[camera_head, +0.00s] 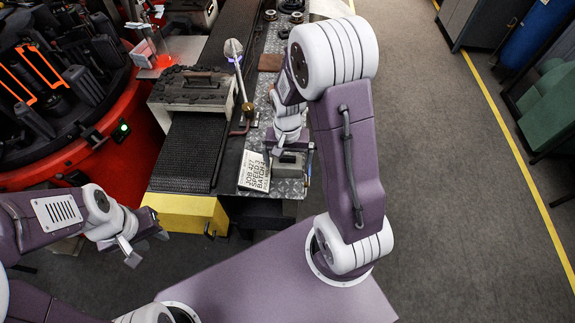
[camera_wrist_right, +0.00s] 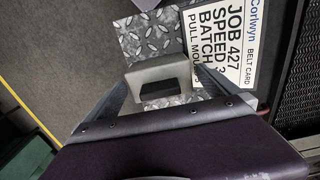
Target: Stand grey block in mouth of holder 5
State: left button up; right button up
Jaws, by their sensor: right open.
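A grey block (camera_head: 289,165) lies on the diamond-plate tabletop at the near end of the bench. In the right wrist view the grey block (camera_wrist_right: 150,75) shows a pale body and a dark rectangular part. My right gripper (camera_head: 287,149) is just over it. In its wrist view the fingers (camera_wrist_right: 163,80) stand apart, one on each side of the block; whether they touch it I cannot tell. My left gripper (camera_head: 148,246) is open and empty, in front of the yellow conveyor end. I cannot make out which holder is number 5.
A red rotary machine (camera_head: 110,150) with several dark moulds stands at the left. A belt card (camera_head: 254,171) reading JOB 427 lies left of the block. A dark conveyor (camera_head: 187,150) with a yellow end (camera_head: 185,212) runs alongside. A rod with a pale head (camera_head: 236,65) stands behind.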

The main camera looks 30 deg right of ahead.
aim_at(287, 156)
jog(key=c, duration=2)
jog(key=shift+w+r, duration=0.1)
jog(key=shift+r, duration=0.05)
jog(key=shift+r, duration=0.3)
notch_tip(287, 156, up, 3)
jog(key=shift+r, duration=0.15)
jog(key=s+a+r, duration=0.6)
jog(key=s+r, duration=0.1)
jog(key=s, duration=0.2)
jog(key=shift+s+a, duration=0.25)
jog(key=shift+s, duration=0.15)
